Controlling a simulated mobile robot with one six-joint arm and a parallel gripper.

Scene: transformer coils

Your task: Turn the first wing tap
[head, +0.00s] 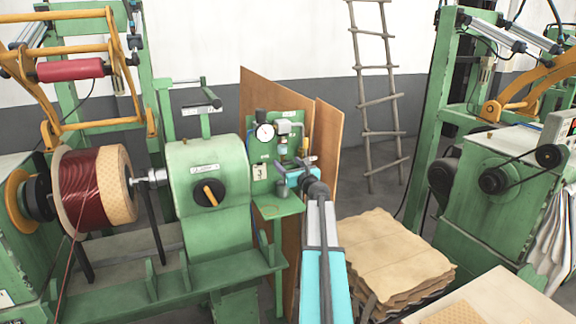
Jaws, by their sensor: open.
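The green valve panel (262,150) stands upright in the middle of the head view, with a round gauge (264,131) and several small fittings. A small yellowish fitting (304,147) shows at its right side, just above my gripper. It may be a tap, but I cannot make out wings. My gripper (296,162) is open in front of the panel's right part, at the end of my blue and grey arm. It hides some fittings behind it. I cannot tell whether its fingers are around or touching any tap.
A green winding machine with a dark red coil (92,190) and a black knob (208,193) stands left. A small green shelf (280,207) juts out below the panel. Stacked brown sheets (395,250) lie at right. A ladder (377,100) leans on the back wall.

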